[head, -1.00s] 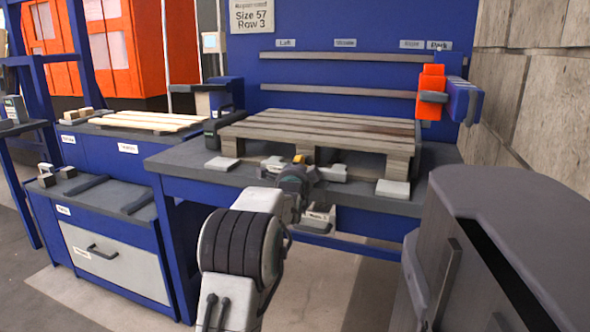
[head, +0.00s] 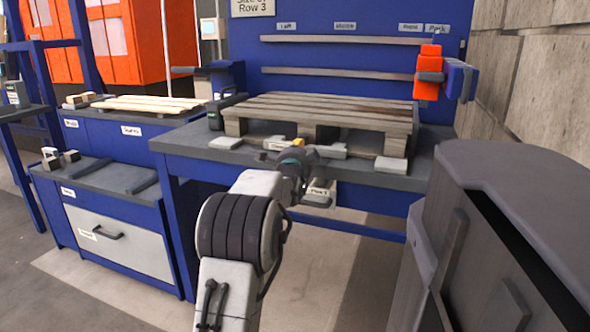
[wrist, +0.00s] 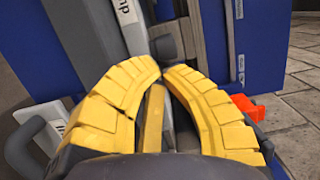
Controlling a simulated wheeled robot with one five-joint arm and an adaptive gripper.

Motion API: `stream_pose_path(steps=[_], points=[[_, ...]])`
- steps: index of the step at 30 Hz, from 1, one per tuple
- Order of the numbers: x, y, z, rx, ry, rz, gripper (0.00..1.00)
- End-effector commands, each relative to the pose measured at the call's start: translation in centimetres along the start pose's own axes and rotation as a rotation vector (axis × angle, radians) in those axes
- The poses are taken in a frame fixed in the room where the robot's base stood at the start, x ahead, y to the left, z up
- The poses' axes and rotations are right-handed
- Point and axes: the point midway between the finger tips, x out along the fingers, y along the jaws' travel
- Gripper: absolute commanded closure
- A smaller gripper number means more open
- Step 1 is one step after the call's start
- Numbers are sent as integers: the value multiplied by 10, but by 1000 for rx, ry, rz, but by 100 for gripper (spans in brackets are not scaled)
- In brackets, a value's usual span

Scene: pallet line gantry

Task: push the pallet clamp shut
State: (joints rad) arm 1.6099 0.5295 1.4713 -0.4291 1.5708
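The wooden pallet (head: 335,108) lies on the dark top of the blue workbench. Grey fittings (head: 328,150), which seem to be the clamp, sit at the middle of the bench's front edge. My gripper (head: 298,143) reaches to them, and my arm hides part of them. In the wrist view, the yellow fingers of my gripper (wrist: 162,72) have their tips nearly together, close to dark and grey parts. A yellow bar (wrist: 153,120) shows between the fingers; I cannot tell what it belongs to or whether it is touched. A partly cut-off label (wrist: 127,12) is near the tips.
Light pads (head: 391,165) lie on the bench's front corners. A red-orange fitting (head: 428,72) stands at the bench's right. A low drawer unit (head: 120,240) is at left. A large dark grey body (head: 520,190) fills the right foreground. Floor shows under the bench.

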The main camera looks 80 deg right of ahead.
Motion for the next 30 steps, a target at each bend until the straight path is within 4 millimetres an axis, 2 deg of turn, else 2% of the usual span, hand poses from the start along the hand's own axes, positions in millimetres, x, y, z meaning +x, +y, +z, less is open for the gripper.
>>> stream_pose_path(steps=[8,21,30], points=[[-22,-3,0,0,0,-3,100],[-75,-3,0,0,0,-3,100],[-95,-2,0,0,0,-3,100]])
